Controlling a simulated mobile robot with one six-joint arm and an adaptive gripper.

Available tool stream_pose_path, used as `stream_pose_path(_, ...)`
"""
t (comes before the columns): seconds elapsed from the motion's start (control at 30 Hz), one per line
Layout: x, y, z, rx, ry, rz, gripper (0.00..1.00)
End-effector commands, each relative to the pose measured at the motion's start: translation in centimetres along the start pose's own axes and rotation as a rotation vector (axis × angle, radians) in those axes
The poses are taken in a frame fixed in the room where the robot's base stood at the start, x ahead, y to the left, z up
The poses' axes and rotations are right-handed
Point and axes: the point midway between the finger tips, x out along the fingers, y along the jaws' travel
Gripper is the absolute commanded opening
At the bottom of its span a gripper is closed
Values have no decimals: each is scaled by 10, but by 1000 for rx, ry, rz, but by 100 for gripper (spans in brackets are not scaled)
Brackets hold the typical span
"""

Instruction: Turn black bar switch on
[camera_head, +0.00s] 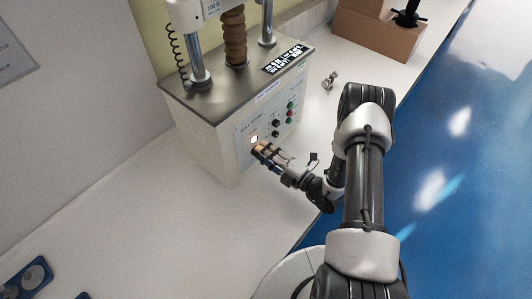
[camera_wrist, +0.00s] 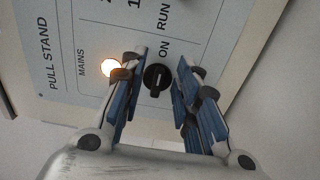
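The black bar switch (camera_wrist: 156,78) is on the pale front panel in the wrist view, beside the printed word ON. My gripper (camera_wrist: 158,63) is open, with one blue-padded finger on each side of the switch and visible gaps between. I cannot tell how deep the fingertips are relative to the knob. A lamp (camera_wrist: 110,68) next to the word MAINS glows, partly behind the left finger. In the head view my gripper (camera_head: 262,152) is at the lower part of the tester's front panel and appears to hide the switch.
The pull-stand tester (camera_head: 205,140) stands on a white bench (camera_head: 170,225). Other black and coloured controls (camera_head: 290,110) are above my gripper on the panel. A small metal part (camera_head: 330,80) and a brown box (camera_head: 375,38) are farther back. The bench front is mostly clear.

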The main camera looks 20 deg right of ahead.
Motion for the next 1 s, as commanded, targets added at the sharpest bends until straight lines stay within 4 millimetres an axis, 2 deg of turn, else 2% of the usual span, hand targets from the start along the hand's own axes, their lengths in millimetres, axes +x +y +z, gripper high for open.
stream_pose_path(0.17, -4, 0, 1, 0, -2, 0, 29)
stream_pose_path(0.27, -17, 0, 1, 1, -4, -1, 29)
stream_pose_path(0.5, -68, 0, 2, 1, -8, -1, 29)
stream_pose_path(0.7, -103, 0, 1, 1, -5, -1, 29)
stream_pose_path(0.83, -115, 0, 1, 0, -3, 0, 29)
stream_pose_path(1.0, -120, 0, 0, 0, 0, 0, 29)
